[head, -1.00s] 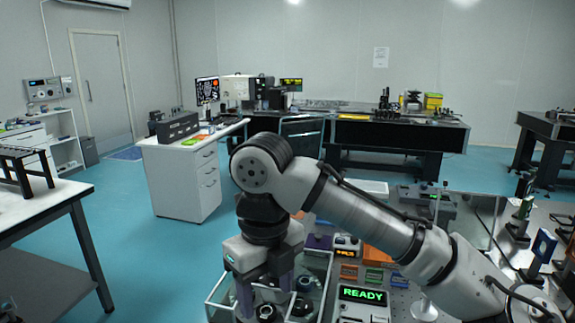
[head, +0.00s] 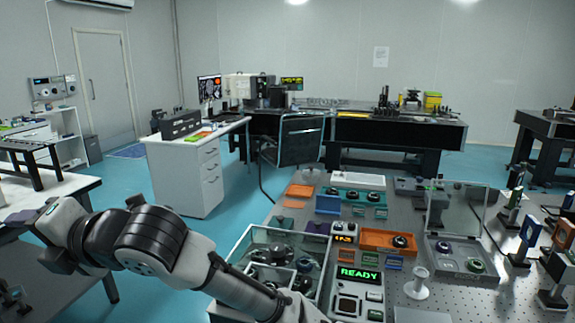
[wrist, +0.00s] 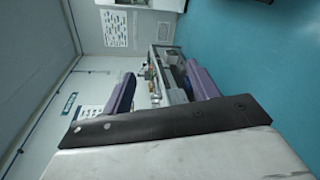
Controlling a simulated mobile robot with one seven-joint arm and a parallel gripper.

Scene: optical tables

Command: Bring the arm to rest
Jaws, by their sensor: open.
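My arm reaches from the bottom of the head view to the left, its black-banded joint beside the clear-walled bin. My gripper (wrist: 160,82) shows in the wrist view as two purple fingers held well apart, with nothing between them. Past the fingers the wrist view shows a distant bench, a wall and blue floor, turned sideways. In the head view the arm's end is at the left, over the white table's edge in the picture; its fingers are hard to make out there.
The clear-walled bin (head: 238,247) holds several dark round parts. Beside it are a READY display (head: 359,275), an orange tray (head: 374,240) and a clear-screened stand (head: 455,215) on the optical table. A white table (head: 85,183) stands left. Blue floor is open between.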

